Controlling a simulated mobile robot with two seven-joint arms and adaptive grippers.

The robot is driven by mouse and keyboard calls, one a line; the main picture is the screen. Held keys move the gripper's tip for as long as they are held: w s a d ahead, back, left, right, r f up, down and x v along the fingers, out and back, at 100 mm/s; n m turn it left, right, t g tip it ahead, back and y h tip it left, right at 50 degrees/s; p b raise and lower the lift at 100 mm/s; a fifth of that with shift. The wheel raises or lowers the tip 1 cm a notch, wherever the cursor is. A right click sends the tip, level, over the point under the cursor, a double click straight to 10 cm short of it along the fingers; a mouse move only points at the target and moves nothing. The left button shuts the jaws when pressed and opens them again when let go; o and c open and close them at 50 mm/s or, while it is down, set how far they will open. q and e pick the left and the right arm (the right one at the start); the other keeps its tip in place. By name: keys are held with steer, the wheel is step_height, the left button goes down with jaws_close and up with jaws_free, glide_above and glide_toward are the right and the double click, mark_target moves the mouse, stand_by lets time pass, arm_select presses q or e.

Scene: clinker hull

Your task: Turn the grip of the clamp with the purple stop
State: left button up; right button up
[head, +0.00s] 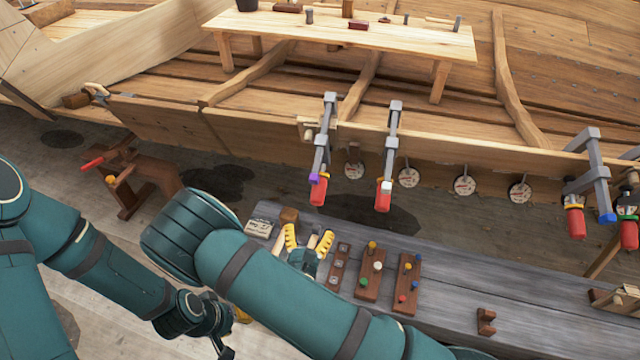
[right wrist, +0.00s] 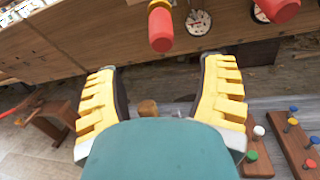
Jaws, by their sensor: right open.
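The clamp with the purple stop (head: 315,178) hangs on the hull's plank edge in the head view, its red grip (head: 319,193) pointing down. In the right wrist view a red grip (right wrist: 160,32) with a yellow collar, apparently the same clamp's, shows at top centre, beyond the fingertips. My right gripper (head: 308,232) is open and empty, below and apart from that grip, its yellow fingers spread in the right wrist view (right wrist: 163,68). My left gripper (head: 224,345) is low in the head view, mostly hidden; its fingers do not show clearly.
A clamp with a white stop (head: 386,187) hangs just to the right. More clamps (head: 575,218) hang farther right. Round discs (head: 409,178) sit along the plank. Below, a grey bench (head: 450,290) carries peg blocks (head: 408,285) and a wooden mallet. A red-handled vice stands at left.

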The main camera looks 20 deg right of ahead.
mark_target(316, 204)
steer(key=shift+n+g+h, duration=0.7)
steer(key=shift+n+h, duration=0.1)
steer(key=shift+n, duration=0.1)
steer(key=x, duration=0.4)
steer(key=b+x, duration=0.1)
steer(key=x, duration=0.6)
steer(key=shift+w+a+f, duration=0.1)
steer(key=shift+w+a, duration=0.1)
steer(key=shift+w, duration=0.4)
steer(key=shift+o, duration=0.2)
steer(key=c, duration=1.2)
